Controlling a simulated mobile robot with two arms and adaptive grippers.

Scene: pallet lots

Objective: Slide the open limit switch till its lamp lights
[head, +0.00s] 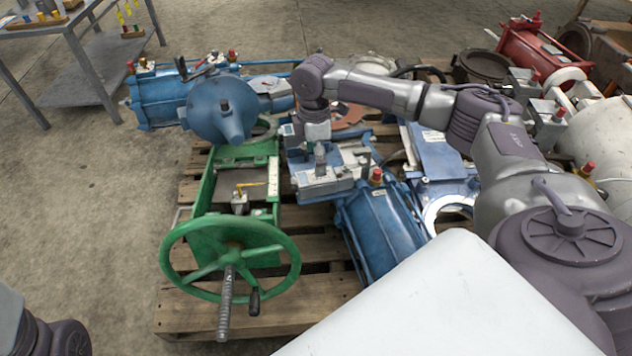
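My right arm reaches in from the right, and its wrist points down over the middle of the pallet. My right gripper (320,150) is just above or at a grey switch box (322,183) on a blue actuator (382,232). I cannot tell whether it touches the box, or whether its fingers are open. A red-capped lamp (377,175) stands at the box's right; I cannot tell if it is lit. No readable label shows which switch is the open limit switch. My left arm shows only at the bottom left corner; its gripper is out of view.
A green valve frame with a handwheel (230,262) stands left of the blue actuator. Another blue actuator (160,98) lies behind it. A red cylinder (532,50) and more grey boxes crowd the right. A metal table (90,60) stands back left. Concrete floor at left is clear.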

